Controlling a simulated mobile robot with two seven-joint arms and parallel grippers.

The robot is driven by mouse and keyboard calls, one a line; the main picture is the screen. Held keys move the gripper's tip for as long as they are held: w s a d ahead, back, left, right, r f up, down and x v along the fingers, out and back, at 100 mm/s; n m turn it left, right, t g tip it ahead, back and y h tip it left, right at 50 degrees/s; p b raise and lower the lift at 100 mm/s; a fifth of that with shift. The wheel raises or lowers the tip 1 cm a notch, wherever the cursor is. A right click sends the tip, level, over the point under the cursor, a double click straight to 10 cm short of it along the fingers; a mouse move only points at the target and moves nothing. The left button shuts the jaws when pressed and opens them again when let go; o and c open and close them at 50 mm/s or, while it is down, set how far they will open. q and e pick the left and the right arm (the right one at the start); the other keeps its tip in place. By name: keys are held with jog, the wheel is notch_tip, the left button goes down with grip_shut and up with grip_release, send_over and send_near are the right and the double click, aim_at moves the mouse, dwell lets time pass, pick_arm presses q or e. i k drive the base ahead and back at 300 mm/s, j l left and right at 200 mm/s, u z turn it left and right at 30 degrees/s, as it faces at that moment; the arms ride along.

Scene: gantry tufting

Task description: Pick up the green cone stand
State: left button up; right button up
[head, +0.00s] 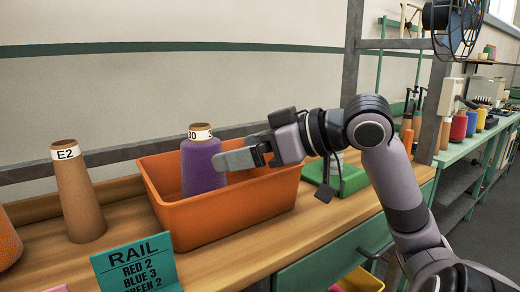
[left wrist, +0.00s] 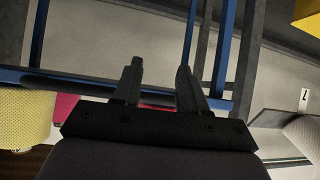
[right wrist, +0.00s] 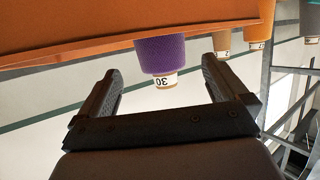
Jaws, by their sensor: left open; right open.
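A green object (head: 352,178), which looks like the green cone stand, sits on the wooden bench just right of the orange bin (head: 240,217) in the head view. My right arm hides part of it. My right gripper (head: 222,160) is open over the orange bin, left of the green object and beside a purple yarn cone (head: 203,173). In the right wrist view the same gripper (right wrist: 160,80) has its fingers apart, with the purple cone beyond them. My left gripper (left wrist: 160,70) is open and empty in the left wrist view; it is outside the head view.
A brown cone (head: 76,195) labelled E2 stands left of the bin. A teal RAIL sign (head: 137,265) is at the bench front. A metal post (head: 352,50) rises behind the green object. A yellow bin (head: 360,281) sits below the bench.

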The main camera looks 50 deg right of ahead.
aim_at(355, 180)
jog(key=k, duration=1)
